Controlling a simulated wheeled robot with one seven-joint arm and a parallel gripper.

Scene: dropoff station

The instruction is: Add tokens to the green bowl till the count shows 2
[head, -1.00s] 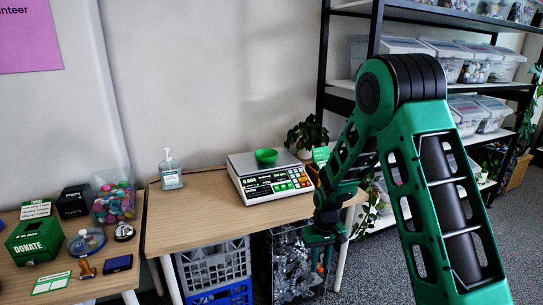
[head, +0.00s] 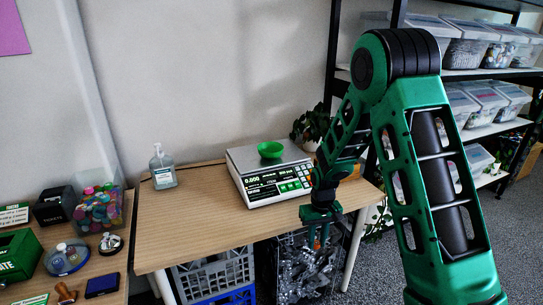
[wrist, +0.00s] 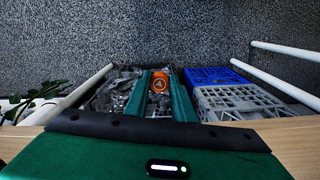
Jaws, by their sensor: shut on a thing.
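The green bowl (head: 270,149) sits upright on the pan of the white counting scale (head: 272,185) on the wooden table. The scale's left display reads 0.000; its other readings are too small to tell. My gripper (head: 318,238) hangs in front of the table's right front part, in front of and below the scale. In the wrist view its two green fingers (wrist: 158,100) are shut on an orange round token (wrist: 160,83) with a pale mark on its face. The bowl and scale are out of the wrist view.
A clear tub (head: 100,208) of colourful round pieces stands on the left table. A pump bottle (head: 162,167) stands near the scale. Crates (head: 215,270) and a bin of silvery scraps (head: 295,270) sit below. Shelves (head: 470,74) rise behind my arm.

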